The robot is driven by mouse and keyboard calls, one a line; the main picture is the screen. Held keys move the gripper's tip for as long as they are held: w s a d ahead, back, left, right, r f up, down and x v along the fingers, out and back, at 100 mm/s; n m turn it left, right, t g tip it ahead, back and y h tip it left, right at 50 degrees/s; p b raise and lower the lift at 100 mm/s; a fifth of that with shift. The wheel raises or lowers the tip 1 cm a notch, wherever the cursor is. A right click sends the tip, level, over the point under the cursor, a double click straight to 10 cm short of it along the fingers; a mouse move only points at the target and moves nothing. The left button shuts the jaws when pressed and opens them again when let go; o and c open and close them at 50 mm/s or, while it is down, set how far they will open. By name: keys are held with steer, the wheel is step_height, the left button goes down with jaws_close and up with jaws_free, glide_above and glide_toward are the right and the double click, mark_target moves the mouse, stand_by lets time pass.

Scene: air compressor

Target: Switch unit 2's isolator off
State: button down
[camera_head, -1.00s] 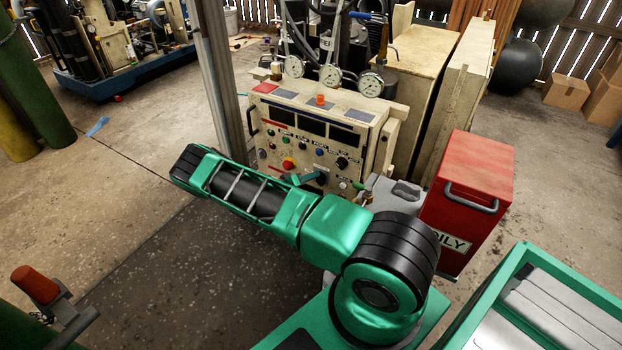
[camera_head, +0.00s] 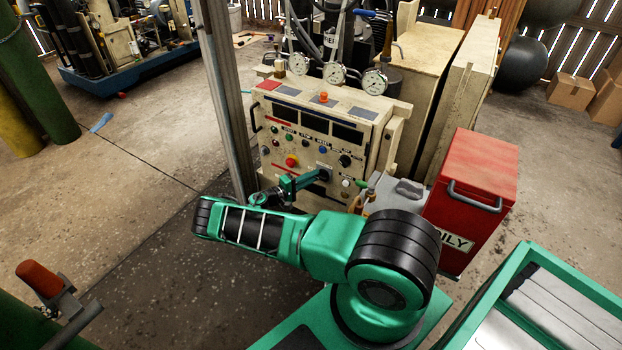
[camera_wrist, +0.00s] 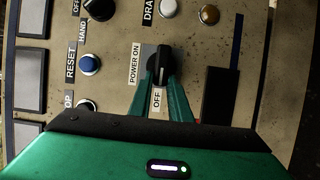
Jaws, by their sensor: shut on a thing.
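The isolator is a black rotary knob (camera_wrist: 161,66) on the beige control panel (camera_head: 283,112). Its raised grip runs roughly up and down in the wrist view. A "POWER ON" label (camera_wrist: 135,64) lies to its left there and an "OFF" label (camera_wrist: 157,100) just below it. My gripper (camera_wrist: 164,80) is shut on the knob, with a green finger on either side. In the head view my gripper (camera_head: 310,181) reaches the lower part of the panel, where the knob (camera_head: 324,174) is partly hidden. No unit number is readable.
A blue button (camera_wrist: 89,65), another black knob (camera_wrist: 99,8) and a white button (camera_wrist: 168,8) sit nearby. The panel also has a red button (camera_head: 291,161). A metal post (camera_head: 222,100) stands left, a red bin (camera_head: 475,185) right.

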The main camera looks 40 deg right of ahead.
steer(key=shift+w+a+f, duration=0.2)
steer(key=shift+w+f, duration=0.05)
steer(key=c, duration=1.6)
jaws_free()
steer(key=shift+f, duration=0.1)
steer(key=shift+c, duration=0.2)
steer(key=shift+d, duration=0.1)
steer(key=shift+s, duration=0.1)
steer(key=a, duration=1.1)
steer(key=shift+w, duration=0.35)
steer(key=shift+d, duration=0.1)
